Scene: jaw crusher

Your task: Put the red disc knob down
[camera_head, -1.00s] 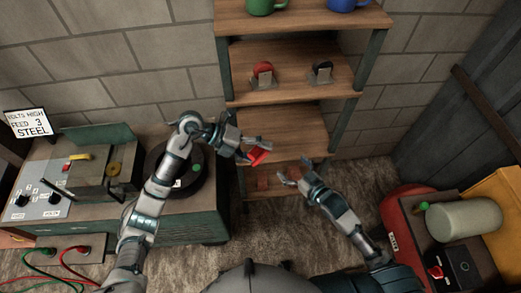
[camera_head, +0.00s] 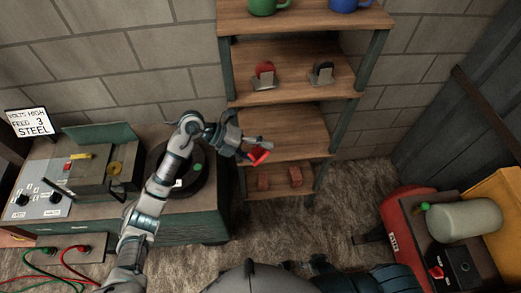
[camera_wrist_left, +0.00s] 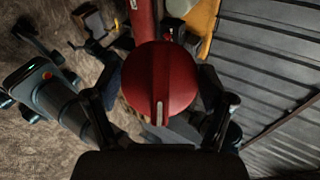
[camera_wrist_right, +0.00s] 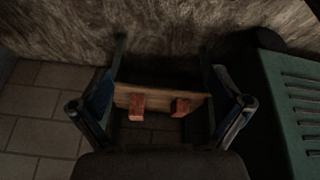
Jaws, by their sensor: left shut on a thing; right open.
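The red disc knob (camera_head: 259,156) is held in the fingers of my left gripper (camera_head: 257,147), in front of the lower shelves in the head view. In the left wrist view the knob (camera_wrist_left: 160,85) shows as a round red face with a pale line mark, between the two fingers (camera_wrist_left: 162,108). It is in the air, apart from any surface I can see. My right gripper (camera_wrist_right: 162,108) is open and empty in the right wrist view, its fingers wide apart. In the head view its fingers are not clearly visible.
A wooden shelf unit (camera_head: 290,128) stands at the back; its third board is bare. Two red blocks (camera_head: 295,176) lie on the bottom board. Red (camera_head: 264,69) and black round items in metal holders stand higher. A bench machine (camera_head: 105,175) is left; a red tank (camera_head: 398,215) is right.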

